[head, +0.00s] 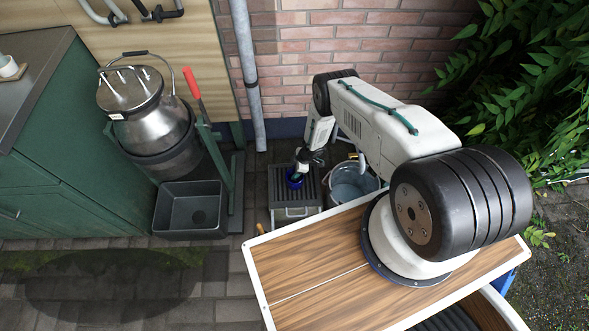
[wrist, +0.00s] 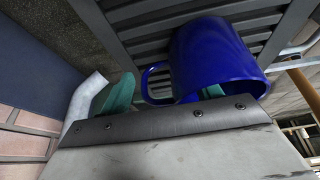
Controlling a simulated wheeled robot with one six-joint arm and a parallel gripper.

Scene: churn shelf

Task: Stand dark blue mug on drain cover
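The dark blue mug (head: 295,180) is at the end of my arm, over a dark slatted top (head: 311,198) that looks like the drain cover. In the wrist view the mug (wrist: 205,55) has its mouth towards the camera and its handle on the left, with the slatted cover (wrist: 140,30) behind it. My gripper (head: 300,172), also in the wrist view (wrist: 163,94), has its teal fingers apart. The left finger is clear of the mug; the right shows at the mug's mouth. The handle lies between them. I cannot tell whether the mug's base touches the slats.
A metal bucket (head: 352,183) stands close to the right of the slatted box. A dark grey basin (head: 191,210) and a steel churn (head: 146,115) on a red-handled stand are to the left. A brick wall (head: 330,45) is behind. Paving at the front left is clear.

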